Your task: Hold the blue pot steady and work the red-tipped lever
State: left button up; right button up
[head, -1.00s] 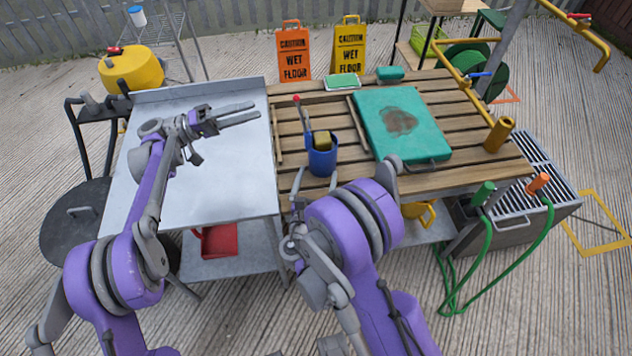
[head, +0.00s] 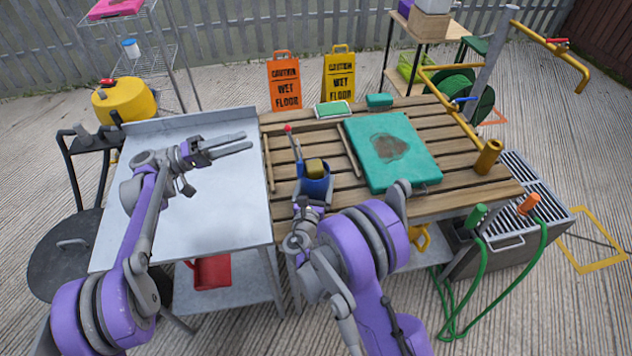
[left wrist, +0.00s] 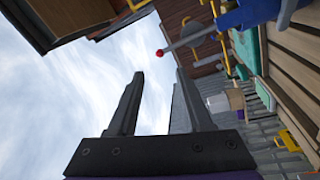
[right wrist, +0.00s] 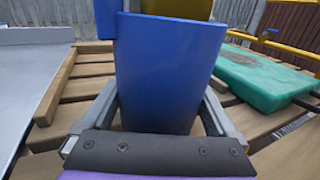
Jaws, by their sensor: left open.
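The blue pot (head: 316,190) stands on the slatted wooden table, with a yellow-brown sponge (head: 315,166) in its top. The red-tipped lever (head: 289,129) rises at a lean from the pot's left side. My right gripper (head: 303,212) is low at the pot's near side. In the right wrist view its fingers flank the pot (right wrist: 168,75); their tips are hidden and I cannot tell whether they press it. My left gripper (head: 248,143) is open and empty above the metal table, left of the lever. The lever's red tip (left wrist: 159,53) shows beyond its fingers in the left wrist view.
A teal board (head: 415,165) with a brown stain lies right of the pot on the wooden table (head: 460,195). Loose wooden sticks lie near the pot. A yellow pipe (head: 488,157) stands at the right edge. The metal table (head: 215,215) is bare.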

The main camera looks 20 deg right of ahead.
grip_shut()
pick_arm(q)
jog(key=shift+a, duration=0.1)
jog(key=c, duration=0.5)
jog(key=shift+s+a+m, duration=0.1)
jog(key=shift+a+m, duration=0.2)
jog(key=shift+m, duration=0.4)
jog(key=shift+c, duration=1.1)
jog(key=shift+s+a+f+m+t, duration=0.1)
jog(key=shift+a+m+t, duration=0.25)
jog(key=shift+m, duration=0.25)
grip_shut()
jog(key=a+m, duration=0.1)
jog(key=m, duration=0.2)
jog(key=s+a+m+t, duration=0.1)
jog(key=a+m, duration=0.1)
jog(key=m, duration=0.1)
jog(key=a+m+t, duration=0.1)
jog(key=m, duration=0.2)
jog(key=shift+s+a+f, duration=0.25)
jog(key=shift+s+f, duration=0.05)
jog(key=shift+s, duration=0.05)
